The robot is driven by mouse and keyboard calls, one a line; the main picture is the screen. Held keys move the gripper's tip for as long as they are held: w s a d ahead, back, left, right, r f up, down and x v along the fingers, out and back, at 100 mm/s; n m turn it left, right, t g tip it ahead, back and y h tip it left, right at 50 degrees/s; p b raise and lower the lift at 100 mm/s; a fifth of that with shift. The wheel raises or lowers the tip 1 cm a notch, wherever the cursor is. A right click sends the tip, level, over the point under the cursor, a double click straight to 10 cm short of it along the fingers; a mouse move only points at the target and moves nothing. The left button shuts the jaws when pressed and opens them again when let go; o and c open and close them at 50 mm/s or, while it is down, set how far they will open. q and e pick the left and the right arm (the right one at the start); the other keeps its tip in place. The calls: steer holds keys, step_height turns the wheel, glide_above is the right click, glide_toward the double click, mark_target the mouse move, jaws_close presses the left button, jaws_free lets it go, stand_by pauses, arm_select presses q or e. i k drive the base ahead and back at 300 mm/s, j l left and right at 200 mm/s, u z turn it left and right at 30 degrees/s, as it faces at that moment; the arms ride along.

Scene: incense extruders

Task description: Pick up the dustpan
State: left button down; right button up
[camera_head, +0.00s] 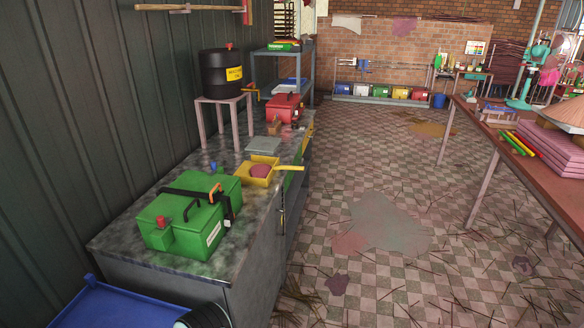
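A yellow pan with a handle pointing right, which looks like the dustpan (249,180), lies on the dark stone-topped counter (120,238) in the head view. A round reddish-pink lump (260,171) sits in it. The handle reaches to the counter's right edge. Neither of my grippers is in view, and nothing is touching the pan.
A green machine (205,215) stands in front of the pan, a grey flat plate (263,145) behind it. A black drum (222,72) on a stool is farther back. A blue object (110,308) is at lower left. The littered checkered floor (330,190) is open to the right.

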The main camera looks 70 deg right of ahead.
mark_target(259, 172)
steer(key=l+z, duration=0.15)
steer(key=l, duration=0.4)
steer(key=i+l+z, duration=0.15)
steer(key=l, duration=0.9)
steer(key=i+l+z, duration=0.1)
steer(key=l, duration=0.45)
steer(key=i+l+z, duration=0.1)
steer(key=l, duration=0.45)
steer(key=i+l, duration=0.1)
steer(key=l, duration=0.45)
